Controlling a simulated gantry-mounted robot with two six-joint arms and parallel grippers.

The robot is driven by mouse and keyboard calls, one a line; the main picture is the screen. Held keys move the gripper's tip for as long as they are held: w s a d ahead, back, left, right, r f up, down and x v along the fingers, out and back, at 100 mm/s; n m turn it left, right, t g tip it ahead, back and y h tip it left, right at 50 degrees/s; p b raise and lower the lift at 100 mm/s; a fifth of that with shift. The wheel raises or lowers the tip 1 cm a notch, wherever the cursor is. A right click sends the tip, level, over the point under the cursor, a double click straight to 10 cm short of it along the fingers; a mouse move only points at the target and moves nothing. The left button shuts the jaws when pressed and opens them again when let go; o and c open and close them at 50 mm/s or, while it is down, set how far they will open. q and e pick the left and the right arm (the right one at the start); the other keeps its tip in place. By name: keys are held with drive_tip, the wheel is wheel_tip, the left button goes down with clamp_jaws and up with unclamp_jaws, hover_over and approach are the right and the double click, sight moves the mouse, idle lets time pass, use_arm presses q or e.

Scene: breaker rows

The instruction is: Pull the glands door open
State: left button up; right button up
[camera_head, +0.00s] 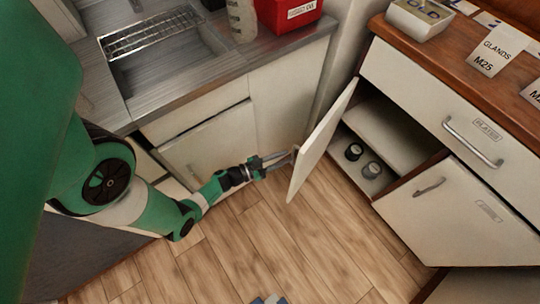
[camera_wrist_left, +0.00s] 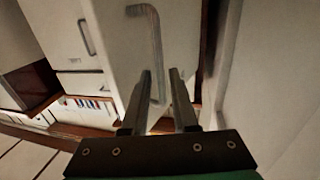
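A cream cabinet door (camera_head: 322,140), which I take for the glands door, stands swung well open from the wooden-topped cabinet. No label shows on it. Its bar handle (camera_wrist_left: 153,45) shows in the left wrist view, on the door's outer face. My left gripper (camera_head: 291,157) is at that outer face, by the handle. In the left wrist view the gripper's fingers (camera_wrist_left: 160,73) are apart, with the handle's lower part between them and a gap visible. Contact cannot be told. My right gripper is not in view.
Dark-lidded jars (camera_head: 353,151) stand inside the open compartment. A drawer (camera_head: 450,105) and another door (camera_head: 460,212) are beside it. A label card reading GLANDS M25 (camera_head: 497,50) stands on top. A sink counter (camera_head: 185,75) is at left.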

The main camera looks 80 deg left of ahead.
use_arm(q)
drive_tip(key=p+v, duration=0.1)
drive_tip(key=v, duration=0.6)
drive_tip(key=shift+s, duration=0.25)
